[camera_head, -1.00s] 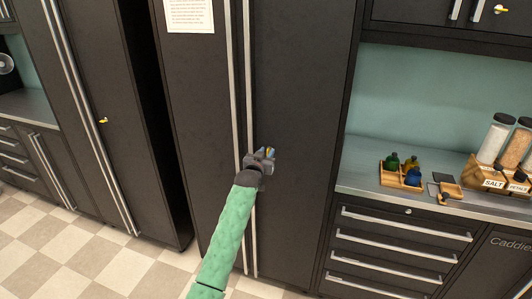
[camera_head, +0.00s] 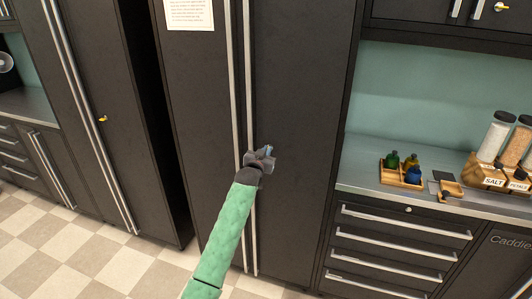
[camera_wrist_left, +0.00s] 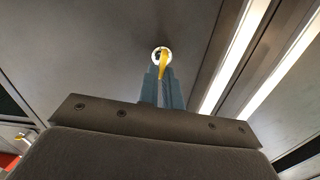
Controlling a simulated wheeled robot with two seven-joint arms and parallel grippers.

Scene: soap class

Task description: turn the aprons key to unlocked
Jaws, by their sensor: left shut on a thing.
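The tall dark cabinet (camera_head: 300,90) has two doors with long vertical metal handles. My left gripper (camera_head: 266,152) is at its right door, just right of the handles. In the left wrist view, a yellow key (camera_wrist_left: 163,64) sits in a round white lock on the dark door. The two blue-grey fingers of my left gripper (camera_wrist_left: 162,88) are closed on the key's lower end. In the head view the key is hidden by the gripper. No label naming the aprons shows legibly. My right gripper is not in view.
A counter (camera_head: 360,180) at the right holds a wooden tray of small bottles (camera_head: 402,172) and jars marked salt and petals. Another dark cabinet at the left has a yellow key (camera_head: 102,118). A paper notice (camera_head: 188,14) hangs on the left door.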

